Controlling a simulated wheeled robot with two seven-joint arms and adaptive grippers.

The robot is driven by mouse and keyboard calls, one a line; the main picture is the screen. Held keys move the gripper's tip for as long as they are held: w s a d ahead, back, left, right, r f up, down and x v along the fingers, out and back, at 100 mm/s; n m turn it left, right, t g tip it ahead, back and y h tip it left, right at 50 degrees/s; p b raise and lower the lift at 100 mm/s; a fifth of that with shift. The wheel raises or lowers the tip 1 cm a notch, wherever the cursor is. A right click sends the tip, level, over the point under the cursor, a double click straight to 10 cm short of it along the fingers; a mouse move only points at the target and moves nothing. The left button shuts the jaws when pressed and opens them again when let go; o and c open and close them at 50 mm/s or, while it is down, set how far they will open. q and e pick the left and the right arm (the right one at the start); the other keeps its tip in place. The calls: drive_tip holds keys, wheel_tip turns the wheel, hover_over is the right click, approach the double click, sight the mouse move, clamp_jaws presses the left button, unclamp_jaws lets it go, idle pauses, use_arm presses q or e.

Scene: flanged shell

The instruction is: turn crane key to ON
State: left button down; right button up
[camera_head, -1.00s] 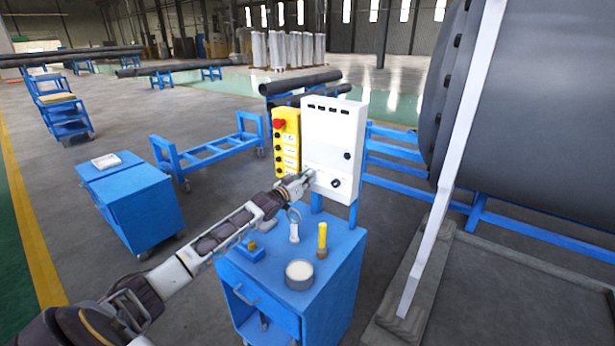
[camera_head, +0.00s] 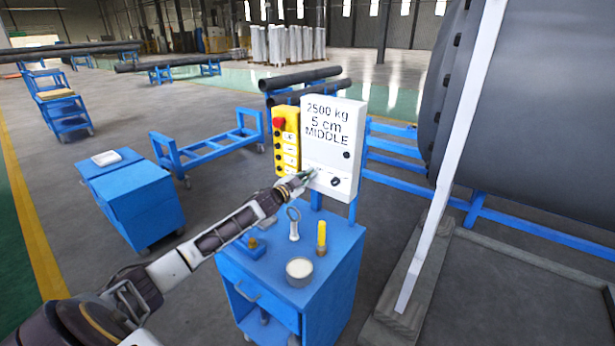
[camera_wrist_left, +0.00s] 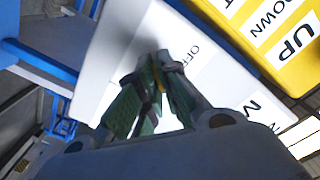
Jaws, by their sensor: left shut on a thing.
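The white crane control box (camera_head: 331,148) stands at the back of the blue cart. Its face reads "2500 kg 5 cm MIDDLE". My left gripper (camera_head: 307,175) reaches its lower left corner. In the left wrist view the gripper (camera_wrist_left: 160,62) is shut with its green-padded fingertips at the white panel, next to an "OFF" label (camera_wrist_left: 194,50). A small yellowish bit, likely the crane key (camera_wrist_left: 160,84), shows between the fingers; most of it is hidden, so its angle cannot be told. A black knob (camera_head: 335,182) sits right of the gripper. My right gripper is out of view.
A yellow button pendant (camera_head: 286,142) hangs left of the box. On the cart top (camera_head: 329,257) stand a ring-ended tool (camera_head: 294,224), a yellow-handled tool (camera_head: 321,238) and a round tin (camera_head: 299,270). A large dark cylinder (camera_head: 540,110) fills the right.

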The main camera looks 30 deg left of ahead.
use_arm(q)
drive_tip(key=shift+f+m, duration=0.1)
drive_tip(key=shift+m, duration=0.5)
drive_tip(key=c, duration=1.6)
unclamp_jaws()
drive_tip(key=shift+c, duration=0.2)
drive_tip(key=shift+s, duration=0.1)
drive_tip(key=shift+s, duration=0.1)
drive_tip(key=s, duration=1.1)
drive_tip(key=shift+s+a, duration=0.3)
drive_tip(key=shift+a, duration=0.15)
